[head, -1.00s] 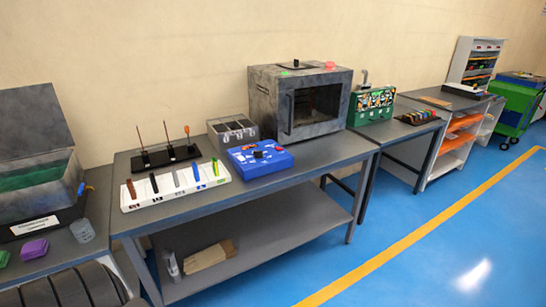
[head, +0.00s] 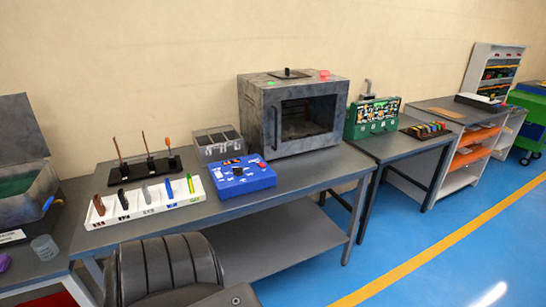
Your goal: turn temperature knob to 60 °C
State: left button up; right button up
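A blue control box (head: 242,177) with a dark knob (head: 238,171) and other small controls on its top face sits on the grey workbench, in front of the oven. A second dark control shows near the box's back right corner. The knob's scale and setting are too small to read. The grey box oven (head: 293,113) stands behind and to the right, with a dark window in its front door, and a green and a red button on its top. Neither of my grippers shows in the head view.
A white tray (head: 150,211) with several coloured strips lies left of the blue box, a black stand (head: 146,170) behind it. A grey divided bin (head: 217,145) stands behind the box. A dark chair-like shape (head: 165,265) covers the bench's front left. Blue floor is clear at right.

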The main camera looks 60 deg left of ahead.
aim_at(238, 172)
jog(key=u, duration=0.1)
jog(key=i, duration=0.75)
jog(key=u, duration=0.95)
jog(key=i, duration=0.5)
jog(key=u, duration=0.55)
